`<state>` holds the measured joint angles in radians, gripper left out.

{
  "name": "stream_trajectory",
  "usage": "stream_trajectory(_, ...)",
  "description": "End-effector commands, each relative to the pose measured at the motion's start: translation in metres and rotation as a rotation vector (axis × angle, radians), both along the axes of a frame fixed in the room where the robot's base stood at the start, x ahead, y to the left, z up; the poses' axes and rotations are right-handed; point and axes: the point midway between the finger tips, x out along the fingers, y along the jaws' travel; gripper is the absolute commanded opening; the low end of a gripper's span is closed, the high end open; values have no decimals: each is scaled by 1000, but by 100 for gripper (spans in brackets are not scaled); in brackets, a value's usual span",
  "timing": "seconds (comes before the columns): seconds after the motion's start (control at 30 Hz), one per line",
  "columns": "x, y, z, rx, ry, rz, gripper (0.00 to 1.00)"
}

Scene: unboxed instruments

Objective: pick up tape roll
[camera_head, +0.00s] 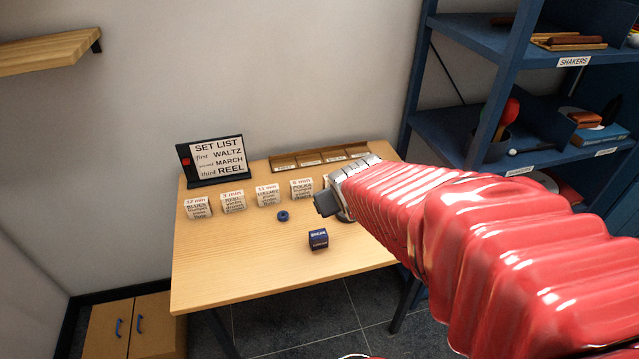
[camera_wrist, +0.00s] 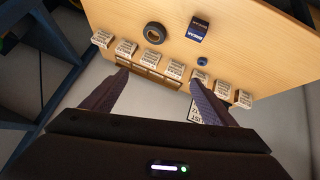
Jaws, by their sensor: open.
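A black ring-shaped roll, which looks like the tape roll (camera_wrist: 146,35), lies flat on the wooden table in the wrist view, left of a dark blue box (camera_wrist: 198,27). I do not see this roll in the head view, where my arm covers the right part of the table. My gripper (camera_wrist: 158,82) is open and empty, its two dark fingers spread. In the wrist view the roll is beyond the fingertips, apart from them. In the head view a dark finger of my gripper (camera_head: 327,203) shows above the table's right part.
A small blue ring (camera_head: 283,215) and the blue box (camera_head: 318,239) are on the table (camera_head: 225,265). Several printed cards (camera_head: 233,202) stand in a row, with a set list sign (camera_head: 215,160) and a wooden rack (camera_head: 295,163) behind. Blue shelves (camera_head: 465,120) stand right. The table's front left is clear.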

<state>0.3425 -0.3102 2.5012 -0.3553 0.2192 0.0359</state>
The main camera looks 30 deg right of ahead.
Motion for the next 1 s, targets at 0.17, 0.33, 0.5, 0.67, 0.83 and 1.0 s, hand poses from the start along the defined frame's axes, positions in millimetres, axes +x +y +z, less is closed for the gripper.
stream_trajectory(0.17, 16, -41, -29, -39, -33, 11, 80)
stream_trajectory(0.33, 26, -72, -57, -57, -74, 36, 80)
stream_trajectory(0.5, 30, -95, -87, -48, -122, 74, 80)
stream_trajectory(0.67, 28, -110, -116, -19, -176, 110, 80)
stream_trajectory(0.83, 21, -118, -144, 34, -248, 144, 80)
stream_trajectory(1.0, 8, -120, -168, 106, -339, 168, 80)
